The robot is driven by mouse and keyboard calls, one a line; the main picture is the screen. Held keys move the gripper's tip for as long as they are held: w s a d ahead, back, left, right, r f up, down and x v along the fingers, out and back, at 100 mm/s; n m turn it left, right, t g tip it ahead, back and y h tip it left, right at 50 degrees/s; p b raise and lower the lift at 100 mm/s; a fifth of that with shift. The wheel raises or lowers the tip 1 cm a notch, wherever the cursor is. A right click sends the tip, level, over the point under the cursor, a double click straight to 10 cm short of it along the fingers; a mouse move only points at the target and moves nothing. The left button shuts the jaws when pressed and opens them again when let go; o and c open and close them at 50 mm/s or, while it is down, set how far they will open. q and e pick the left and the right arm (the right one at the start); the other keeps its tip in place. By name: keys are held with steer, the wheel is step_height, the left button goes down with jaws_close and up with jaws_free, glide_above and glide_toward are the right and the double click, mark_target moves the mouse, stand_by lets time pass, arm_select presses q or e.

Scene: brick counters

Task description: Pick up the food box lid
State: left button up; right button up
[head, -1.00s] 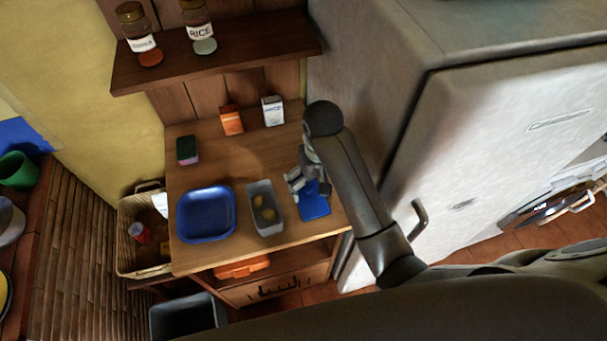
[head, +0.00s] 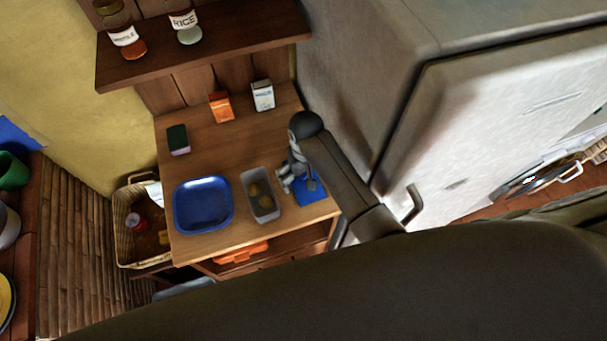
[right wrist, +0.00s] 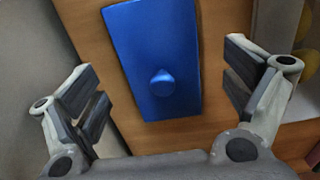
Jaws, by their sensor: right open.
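The food box lid (head: 311,189) is a flat blue rectangle with a small knob. It lies on the wooden counter, right of the grey food box (head: 260,205), which holds round yellowish items. My right gripper (head: 297,182) is over the lid and partly hides it in the head view. In the right wrist view the whole lid (right wrist: 155,45) lies between and beyond the fingers of my open gripper (right wrist: 168,92), with its knob near the middle. The fingers hold nothing. My left gripper is not in view.
A blue tray (head: 203,232) stands left of the food box. A sponge (head: 178,139), an orange carton (head: 221,107) and a white carton (head: 263,95) stand farther back. The fridge (head: 470,130) is close on the right. A basket (head: 128,228) is at left.

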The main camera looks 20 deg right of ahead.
steer(key=shift+s+f, duration=0.1)
steer(key=shift+f, duration=0.8)
steer(key=shift+c, duration=1.1)
steer(key=c, duration=0.9)
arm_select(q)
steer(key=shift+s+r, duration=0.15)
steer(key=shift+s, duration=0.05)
arm_select(e)
steer(key=shift+s, duration=0.2)
steer(key=shift+c, duration=0.8)
